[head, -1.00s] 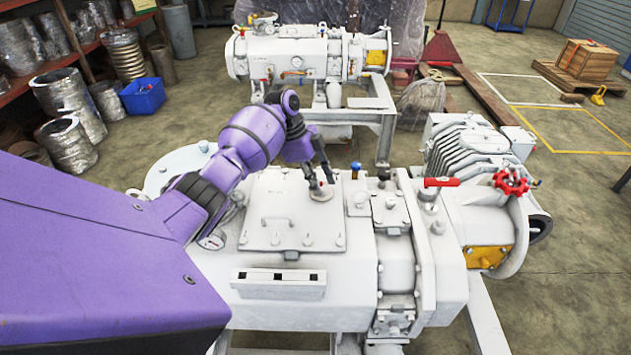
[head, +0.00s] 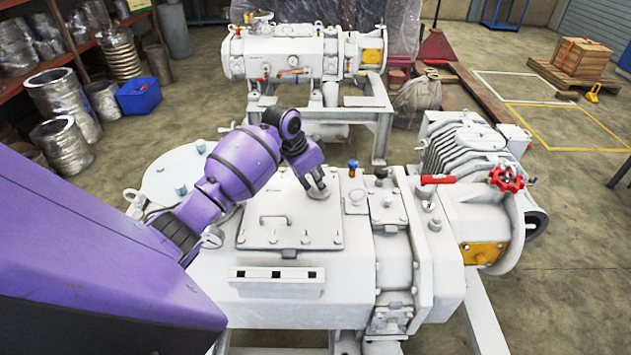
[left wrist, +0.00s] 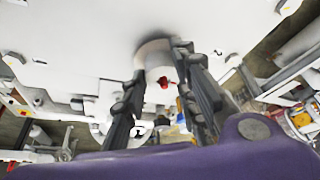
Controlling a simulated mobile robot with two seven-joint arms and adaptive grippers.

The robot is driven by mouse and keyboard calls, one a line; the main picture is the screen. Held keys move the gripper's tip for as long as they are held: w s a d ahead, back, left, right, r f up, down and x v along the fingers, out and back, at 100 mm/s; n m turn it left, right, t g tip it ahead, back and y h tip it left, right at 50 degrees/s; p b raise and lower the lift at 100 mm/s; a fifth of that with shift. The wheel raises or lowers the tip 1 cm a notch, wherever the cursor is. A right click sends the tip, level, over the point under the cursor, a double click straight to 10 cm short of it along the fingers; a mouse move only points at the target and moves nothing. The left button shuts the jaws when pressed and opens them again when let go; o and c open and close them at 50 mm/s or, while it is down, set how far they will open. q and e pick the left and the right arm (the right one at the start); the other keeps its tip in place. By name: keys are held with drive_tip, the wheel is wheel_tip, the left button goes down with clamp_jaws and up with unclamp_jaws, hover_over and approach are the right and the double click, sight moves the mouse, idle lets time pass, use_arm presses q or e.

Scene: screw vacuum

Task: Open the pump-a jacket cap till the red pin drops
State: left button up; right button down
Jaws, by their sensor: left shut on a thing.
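The near white pump (head: 290,300) fills the middle of the head view. A small round pale cap (head: 319,194) stands at the right edge of its bolted top plate (head: 270,238). My left gripper (head: 314,186) reaches down onto this cap from the left. In the left wrist view both dark fingers of my left gripper (left wrist: 162,85) are closed on either side of the pale cap (left wrist: 153,55). A small red piece, perhaps the pin (left wrist: 164,82), shows between the fingers; I cannot tell whether it is on the cap. My right gripper is out of view.
A blue-topped fitting (head: 353,168), a red lever (head: 438,180) and a red handwheel (head: 507,179) stand on the pump right of the cap. A second white pump (head: 295,60) stands behind.

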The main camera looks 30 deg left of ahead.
use_arm(q)
drive_tip(key=shift+s+d+f+n+y, duration=0.25)
drive_tip(key=shift+d+f+n, duration=0.2)
drive_tip(key=shift+n, duration=0.45)
drive_tip(key=o, duration=1.1)
drive_tip(key=shift+w, duration=0.1)
drive_tip(key=shift+c, duration=0.2)
drive_tip(key=shift+r, duration=0.15)
drive_tip(key=shift+w+a, duration=0.1)
drive_tip(key=shift+a, duration=0.05)
drive_tip(key=shift+r, duration=0.1)
drive_tip(key=v, duration=1.2)
